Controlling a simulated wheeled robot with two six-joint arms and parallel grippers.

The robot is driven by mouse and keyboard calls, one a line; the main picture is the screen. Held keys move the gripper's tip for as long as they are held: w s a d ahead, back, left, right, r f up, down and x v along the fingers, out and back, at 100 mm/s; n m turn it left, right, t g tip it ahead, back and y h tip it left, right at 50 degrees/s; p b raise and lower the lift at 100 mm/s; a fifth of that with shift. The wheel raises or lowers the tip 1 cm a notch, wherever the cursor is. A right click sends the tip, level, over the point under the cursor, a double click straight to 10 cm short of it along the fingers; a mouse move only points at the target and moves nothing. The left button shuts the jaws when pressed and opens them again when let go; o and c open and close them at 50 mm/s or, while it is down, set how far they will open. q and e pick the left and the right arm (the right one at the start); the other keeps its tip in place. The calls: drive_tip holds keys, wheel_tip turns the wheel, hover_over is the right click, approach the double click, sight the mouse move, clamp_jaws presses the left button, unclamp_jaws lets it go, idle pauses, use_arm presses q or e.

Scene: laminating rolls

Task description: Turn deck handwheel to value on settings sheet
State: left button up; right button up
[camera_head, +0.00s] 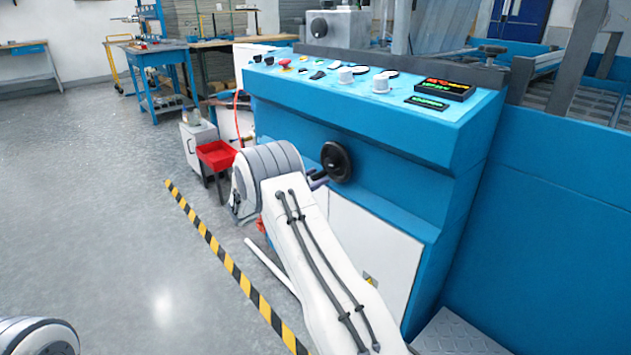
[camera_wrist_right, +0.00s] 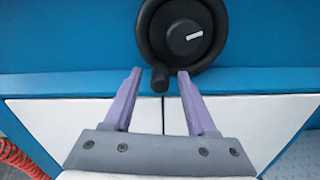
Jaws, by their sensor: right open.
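The black deck handwheel (camera_head: 336,162) is on the blue front face of the machine in the head view. In the right wrist view the handwheel (camera_wrist_right: 182,36) shows a white pointer mark on its hub and a crank knob (camera_wrist_right: 160,79) at its lower rim. My right gripper (camera_wrist_right: 158,74) is open, its two purple fingers on either side of the knob with gaps; I cannot tell how deep the knob sits between them. In the head view my right wrist hides most of this gripper. No settings sheet can be made out. My left gripper is not seen.
The blue machine's control panel (camera_head: 375,85) carries buttons, knobs and a lit display (camera_head: 444,87) above the handwheel. White cabinet doors (camera_head: 372,250) are below it. A red tray (camera_head: 216,154) stands left of my right arm. A yellow-black floor stripe (camera_head: 222,258) crosses open grey floor.

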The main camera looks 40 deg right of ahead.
drive_tip(key=shift+d, duration=0.25)
clamp_jaws()
